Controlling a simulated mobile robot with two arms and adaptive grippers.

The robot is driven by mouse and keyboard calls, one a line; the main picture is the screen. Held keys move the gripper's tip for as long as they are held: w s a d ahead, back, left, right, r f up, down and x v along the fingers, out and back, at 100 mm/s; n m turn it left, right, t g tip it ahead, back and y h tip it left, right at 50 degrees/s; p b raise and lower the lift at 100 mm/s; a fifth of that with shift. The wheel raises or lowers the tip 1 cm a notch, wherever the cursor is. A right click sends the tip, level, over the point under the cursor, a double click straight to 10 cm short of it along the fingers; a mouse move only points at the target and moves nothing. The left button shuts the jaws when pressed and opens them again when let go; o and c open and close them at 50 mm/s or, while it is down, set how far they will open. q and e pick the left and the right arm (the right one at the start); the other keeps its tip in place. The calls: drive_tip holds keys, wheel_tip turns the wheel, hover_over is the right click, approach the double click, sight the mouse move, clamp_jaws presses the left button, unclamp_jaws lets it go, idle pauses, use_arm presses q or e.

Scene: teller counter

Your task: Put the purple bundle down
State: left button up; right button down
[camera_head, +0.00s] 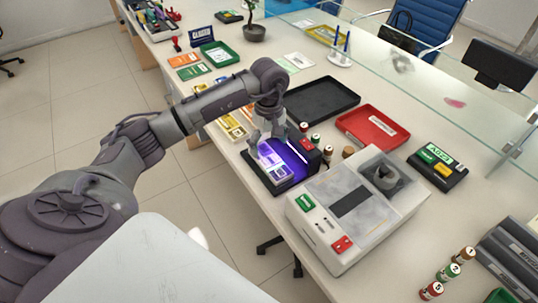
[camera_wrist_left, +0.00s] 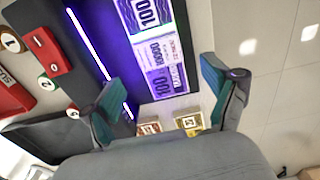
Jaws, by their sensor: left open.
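My left gripper (camera_head: 267,143) is open above the black ultraviolet note checker (camera_head: 289,184), whose lamp glows violet. In the left wrist view its two fingers (camera_wrist_left: 163,98) stand wide apart with nothing between the tips. A purple-lit bundle of notes marked 100 (camera_wrist_left: 165,66) lies on the checker bed, just beyond the fingers and apart from them. A second note bundle (camera_wrist_left: 140,14) lies beside it, cut by the picture's top edge. In the head view the purple-lit bundle (camera_head: 268,157) is partly hidden by the gripper. The violet light makes its own colour hard to tell.
A large grey counting machine (camera_head: 325,222) stands close on the right. A black tray (camera_head: 322,98) and a red tray (camera_head: 374,128) lie behind. Small numbered rolls (camera_wrist_left: 48,83) stand near the checker. Yellow bundles (camera_wrist_left: 189,122) lie at the counter edge; the floor is beyond.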

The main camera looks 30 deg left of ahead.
sight(269, 159)
use_arm(q)
wheel_tip(269, 159, up, 7)
drive_tip(key=shift+b, duration=0.4)
idle(0.4)
